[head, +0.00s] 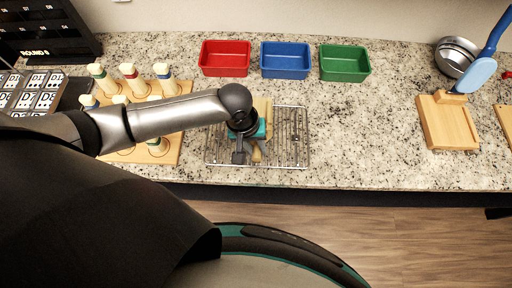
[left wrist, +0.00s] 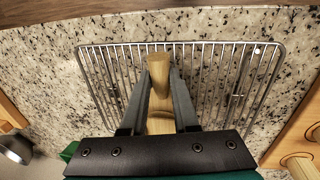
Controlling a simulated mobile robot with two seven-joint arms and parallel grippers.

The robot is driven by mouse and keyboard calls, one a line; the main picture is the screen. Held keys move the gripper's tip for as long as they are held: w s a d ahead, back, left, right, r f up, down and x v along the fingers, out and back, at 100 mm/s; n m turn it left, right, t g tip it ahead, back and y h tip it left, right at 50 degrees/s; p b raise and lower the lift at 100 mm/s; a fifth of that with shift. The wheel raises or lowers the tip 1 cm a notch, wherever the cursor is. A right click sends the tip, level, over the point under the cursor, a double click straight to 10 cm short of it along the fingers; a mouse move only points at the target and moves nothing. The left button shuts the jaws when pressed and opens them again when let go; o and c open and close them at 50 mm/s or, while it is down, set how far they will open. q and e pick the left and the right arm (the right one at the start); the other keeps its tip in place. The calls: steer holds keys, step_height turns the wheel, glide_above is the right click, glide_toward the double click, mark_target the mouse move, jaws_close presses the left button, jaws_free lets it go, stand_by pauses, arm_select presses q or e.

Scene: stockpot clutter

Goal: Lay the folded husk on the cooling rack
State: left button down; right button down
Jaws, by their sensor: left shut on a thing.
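The folded husk is a tan, narrow piece (left wrist: 159,78) between the two fingers of my left gripper (left wrist: 160,68) in the left wrist view. In the head view my left gripper (head: 250,152) is over the left-middle part of the cooling rack, and tan parts of the husk (head: 262,106) show beside it. The cooling rack (head: 292,138) is a silver wire grid flat on the counter; its rim also shows in the left wrist view (left wrist: 215,42). The gripper covers part of the husk, and I cannot tell whether the husk touches the wires. My right gripper is not in view.
Red (head: 225,58), blue (head: 286,60) and green (head: 345,63) bins stand behind the rack. A wooden board with several pegs (head: 172,150) is close to the rack's left. A wooden block (head: 447,122), a blue brush (head: 477,76) and a metal bowl (head: 452,56) are at right. Counter between is clear.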

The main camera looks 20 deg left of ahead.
arm_select(q)
steer(key=shift+f, duration=0.4)
steer(key=c, duration=0.7)
jaws_free()
steer(key=shift+f, duration=0.1)
steer(key=r, duration=0.4)
steer(key=a+r+p, duration=0.1)
steer(key=r, duration=0.3)
steer(key=a+r+p, duration=0.1)
steer(key=r, duration=0.3)
steer(key=shift+s+a, duration=0.15)
steer(key=shift+s, duration=0.2)
steer(key=shift+s, duration=0.1)
